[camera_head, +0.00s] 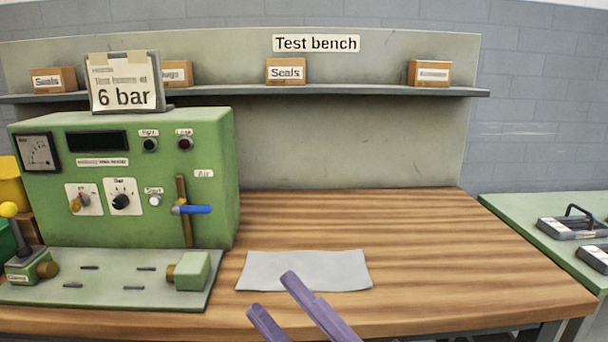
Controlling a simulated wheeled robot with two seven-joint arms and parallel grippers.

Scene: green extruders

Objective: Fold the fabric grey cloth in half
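The grey cloth (335,268) lies on the wooden bench near its front edge, to the right of the green fixture plate. It looks flat and roughly rectangular. My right gripper (270,291) comes in from the bottom of the head view with two purple fingers. The fingers are spread apart with nothing visible between them. The right-hand finger overlaps the cloth's front edge in the picture; I cannot tell whether it touches the cloth. The other finger is in front of the cloth, over the bench's front edge. My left gripper is not in view.
A green test machine (130,220) with a blue-handled valve stands at the left, with a green fixture plate (130,295) in front. The wooden bench top (440,250) is clear right of and behind the cloth. A green table (520,210) with dark parts stands at the far right.

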